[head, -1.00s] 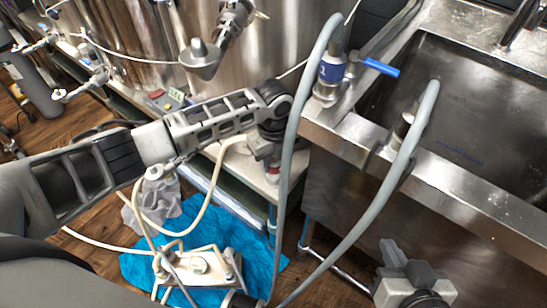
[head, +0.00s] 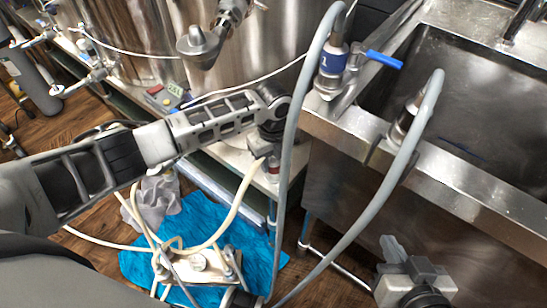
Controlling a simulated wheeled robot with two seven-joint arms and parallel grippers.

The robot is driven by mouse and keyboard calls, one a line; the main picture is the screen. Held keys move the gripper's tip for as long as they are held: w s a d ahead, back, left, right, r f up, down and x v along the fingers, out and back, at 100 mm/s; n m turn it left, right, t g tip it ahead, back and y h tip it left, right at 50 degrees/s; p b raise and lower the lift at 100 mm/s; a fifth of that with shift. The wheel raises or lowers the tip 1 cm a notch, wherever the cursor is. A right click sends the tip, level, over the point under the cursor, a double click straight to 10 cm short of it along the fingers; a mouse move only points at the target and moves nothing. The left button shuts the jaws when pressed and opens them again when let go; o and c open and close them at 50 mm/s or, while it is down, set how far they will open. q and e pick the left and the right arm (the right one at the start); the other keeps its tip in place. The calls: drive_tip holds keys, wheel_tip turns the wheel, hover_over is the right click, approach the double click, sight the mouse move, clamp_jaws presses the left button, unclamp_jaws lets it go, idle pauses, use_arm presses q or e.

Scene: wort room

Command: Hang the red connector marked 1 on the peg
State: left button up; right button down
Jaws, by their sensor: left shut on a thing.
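My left gripper (head: 268,155) is shut at the left edge of the sink bench, in front of the low shelf. A small red part (head: 274,168), apparently the red connector, shows at its fingertips, mostly covered by the jaws. A cream hose (head: 241,193) rises from the floor pump to that spot. No number can be read on the red part. I cannot pick out the peg. My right gripper (head: 392,250) is at the lower right, in front of the sink cabinet, apart from the connector; its jaw gap is unclear.
A grey hose (head: 289,140) with a blue-banded fitting marked 1 (head: 333,62) runs close right of my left gripper. Another grey hose (head: 385,190) hooks over the sink (head: 450,163). A pump (head: 200,262) sits on a blue cloth (head: 262,245). Steel tanks (head: 270,40) stand behind.

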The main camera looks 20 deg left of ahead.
use_arm(q)
drive_tip(key=o, duration=1.1)
drive_tip(key=shift+o, duration=0.2)
drive_tip(key=shift+r, duration=0.25)
wheel_tip(320, 180, up, 6)
drive_tip(key=shift+f+p, duration=0.2)
drive_tip(key=shift+p, duration=0.6)
drive_tip(key=shift+r, duration=0.65)
